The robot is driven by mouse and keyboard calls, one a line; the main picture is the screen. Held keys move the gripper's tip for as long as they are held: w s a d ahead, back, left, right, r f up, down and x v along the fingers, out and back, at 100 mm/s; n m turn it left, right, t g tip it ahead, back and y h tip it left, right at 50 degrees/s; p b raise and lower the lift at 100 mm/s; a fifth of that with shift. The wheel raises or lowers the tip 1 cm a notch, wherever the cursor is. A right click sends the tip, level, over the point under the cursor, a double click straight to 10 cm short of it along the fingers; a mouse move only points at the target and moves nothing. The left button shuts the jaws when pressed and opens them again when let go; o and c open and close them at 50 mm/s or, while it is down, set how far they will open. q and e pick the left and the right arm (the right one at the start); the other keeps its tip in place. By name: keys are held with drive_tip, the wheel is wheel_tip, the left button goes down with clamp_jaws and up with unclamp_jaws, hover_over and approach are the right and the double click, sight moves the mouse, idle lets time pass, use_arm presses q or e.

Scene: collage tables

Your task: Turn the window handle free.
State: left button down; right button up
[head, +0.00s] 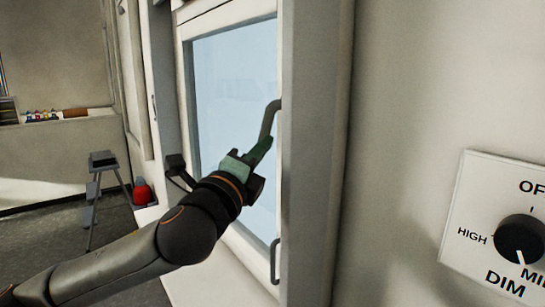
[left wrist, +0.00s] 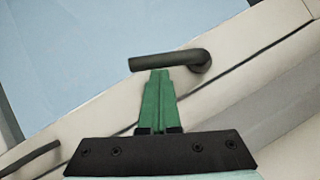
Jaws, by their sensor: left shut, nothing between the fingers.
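The window handle (head: 268,120) is a dark grey bent lever on the window frame's right side. In the head view it bends at the top and its free end points down. In the left wrist view the handle (left wrist: 165,61) lies across the picture, its bend at the right. My left gripper (head: 264,147) has its green fingers shut with nothing between them. In the left wrist view the fingertips (left wrist: 157,73) meet the lever's lower edge near its free end. I cannot tell whether they touch it. My right gripper is in neither view.
A second dark handle (head: 274,262) sits lower on the same frame. The pale blue window pane (head: 234,85) is behind my arm. A large dial panel (head: 500,222) is on the wall at right. A grey stool (head: 103,160) and a red canister (head: 141,192) stand at left.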

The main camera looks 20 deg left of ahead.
use_arm(q)
drive_tip(key=w+a+r+m+h+b, duration=0.1)
drive_tip(key=w+a+r+m+h, duration=0.1)
drive_tip(key=m+h, duration=0.2)
drive_tip(key=w+a+r+m+h+b, duration=0.1)
drive_tip(key=m+h, duration=0.4)
drive_tip(key=m, duration=0.6)
drive_tip(key=shift+w+a+r+t+h, duration=0.35)
drive_tip(key=shift+w+a, duration=0.25)
drive_tip(key=shift+a, duration=0.65)
drive_tip(key=shift+a+r, duration=0.1)
drive_tip(key=shift+r, duration=0.1)
